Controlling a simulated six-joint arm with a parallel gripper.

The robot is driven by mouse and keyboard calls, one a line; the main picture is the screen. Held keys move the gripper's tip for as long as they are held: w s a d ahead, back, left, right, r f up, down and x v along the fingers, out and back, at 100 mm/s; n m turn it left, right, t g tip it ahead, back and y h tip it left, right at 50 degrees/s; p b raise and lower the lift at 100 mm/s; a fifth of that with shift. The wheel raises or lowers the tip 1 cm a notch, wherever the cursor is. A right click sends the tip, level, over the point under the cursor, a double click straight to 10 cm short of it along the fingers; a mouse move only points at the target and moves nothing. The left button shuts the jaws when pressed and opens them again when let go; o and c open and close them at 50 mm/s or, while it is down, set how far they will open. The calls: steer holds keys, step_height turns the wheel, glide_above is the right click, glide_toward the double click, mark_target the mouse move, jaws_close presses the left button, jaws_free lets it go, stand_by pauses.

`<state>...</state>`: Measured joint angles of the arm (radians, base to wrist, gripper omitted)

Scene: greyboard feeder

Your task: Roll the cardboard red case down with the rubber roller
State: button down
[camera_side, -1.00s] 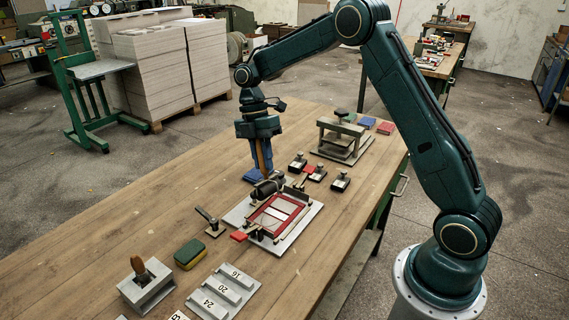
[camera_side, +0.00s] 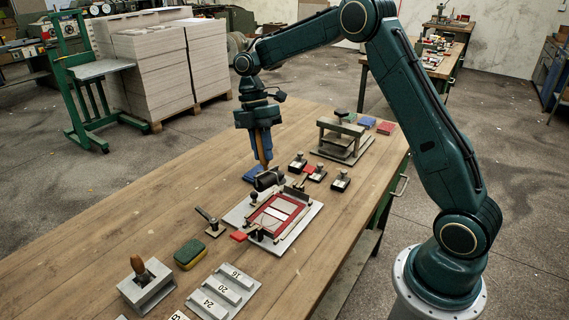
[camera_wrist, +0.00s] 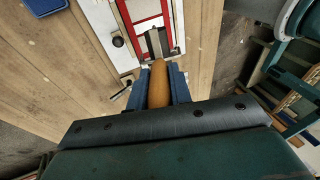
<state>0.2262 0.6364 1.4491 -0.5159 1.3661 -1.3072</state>
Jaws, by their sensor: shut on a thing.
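My gripper (camera_side: 262,155) is shut on the wooden handle of the rubber roller. The roller's black drum (camera_side: 268,180) hangs below the fingers, at the far end of the red case. In the wrist view the orange-brown handle (camera_wrist: 160,84) sits between the blue fingers; the drum is not clear there. The red case (camera_side: 265,225) lies open and flat in a frame on a pale board (camera_side: 238,213), with grey-white board panels (camera_side: 279,212) inside its red border. Part of the case (camera_wrist: 169,22) shows in the wrist view. I cannot tell whether the drum touches it.
A small clamp (camera_side: 210,221) and a green-yellow sponge block (camera_side: 189,254) stand left of the board. Several black-based blocks (camera_side: 340,181) and a press (camera_side: 341,140) stand behind it. A numbered grey rack (camera_side: 223,291) is in front. Bare wood lies to the left.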

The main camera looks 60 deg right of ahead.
mark_target(269, 174)
steer(key=shift+s+a+f, duration=0.2)
steer(key=shift+s+f, duration=0.05)
steer(key=shift+s, duration=0.25)
steer(key=shift+s+a+f, duration=0.15)
steer(key=shift+s+f, duration=0.1)
steer(key=shift+s, duration=0.3)
steer(key=shift+s+a+f, duration=0.2)
steer(key=shift+s+f, duration=0.05)
steer(key=shift+s, duration=0.25)
steer(key=shift+f, duration=0.1)
steer(key=shift+f, duration=2.9)
steer(key=shift+f, duration=0.65)
steer(key=shift+w, duration=0.1)
